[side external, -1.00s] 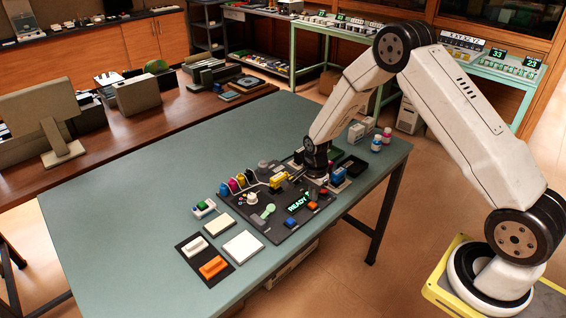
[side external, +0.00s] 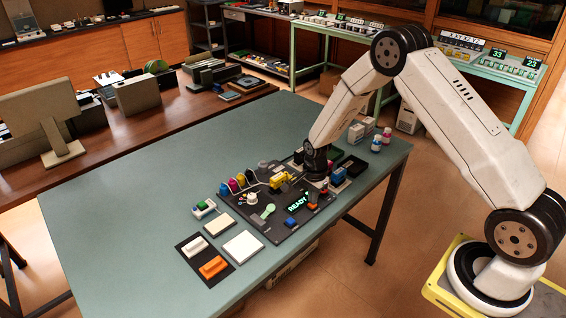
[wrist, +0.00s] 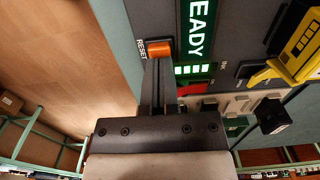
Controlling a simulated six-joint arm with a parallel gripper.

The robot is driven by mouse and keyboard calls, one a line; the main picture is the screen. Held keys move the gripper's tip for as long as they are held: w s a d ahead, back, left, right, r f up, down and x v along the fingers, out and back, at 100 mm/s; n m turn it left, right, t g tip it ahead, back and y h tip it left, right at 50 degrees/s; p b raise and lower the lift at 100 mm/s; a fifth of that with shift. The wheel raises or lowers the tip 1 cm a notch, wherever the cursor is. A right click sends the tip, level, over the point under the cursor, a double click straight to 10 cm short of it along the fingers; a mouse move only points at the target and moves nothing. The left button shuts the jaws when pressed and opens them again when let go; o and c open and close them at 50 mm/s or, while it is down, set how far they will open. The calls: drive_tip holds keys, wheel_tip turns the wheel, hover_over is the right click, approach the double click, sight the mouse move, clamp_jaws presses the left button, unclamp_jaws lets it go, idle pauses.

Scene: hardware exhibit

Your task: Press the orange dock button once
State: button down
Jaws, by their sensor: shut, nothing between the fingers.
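An orange button (wrist: 160,48) beside the word RESET sits on the dark panel (wrist: 222,28), next to the lit green READY display (wrist: 198,25). In the side external view the orange button (side external: 313,206) is small, at the panel's near right part. My gripper (wrist: 158,62) is shut and empty. Its fingertips overlap the near edge of the orange button in the wrist view; I cannot tell whether they touch it. In the side external view my gripper (side external: 312,197) is low over the panel, right by the button, and partly hides this area.
A red part (wrist: 190,90) lies close to the fingers. The panel also holds a blue part (side external: 290,222) and a yellow part (side external: 279,180). A separate orange block (side external: 213,267) lies to the left. The table (side external: 130,210) is clear at its left.

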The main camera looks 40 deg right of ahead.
drive_tip(key=shift+f, duration=0.55)
idle(0.5)
drive_tip(key=shift+r, duration=3.5)
drive_tip(key=shift+r, duration=0.1)
drive_tip(key=shift+s+a+r, duration=0.15)
drive_tip(key=shift+r, duration=0.05)
drive_tip(key=s+a+r+n+t, duration=0.1)
drive_tip(key=s+a+r+n, duration=0.3)
drive_tip(key=s+n, duration=0.4)
drive_tip(key=s+a+r+n+t, duration=0.1)
drive_tip(key=s+a+r+n, duration=0.3)
drive_tip(key=s+r+n, duration=0.3)
drive_tip(key=shift+s+n+t, duration=0.3)
drive_tip(key=shift+s+n, duration=0.5)
drive_tip(key=shift+n, duration=0.7)
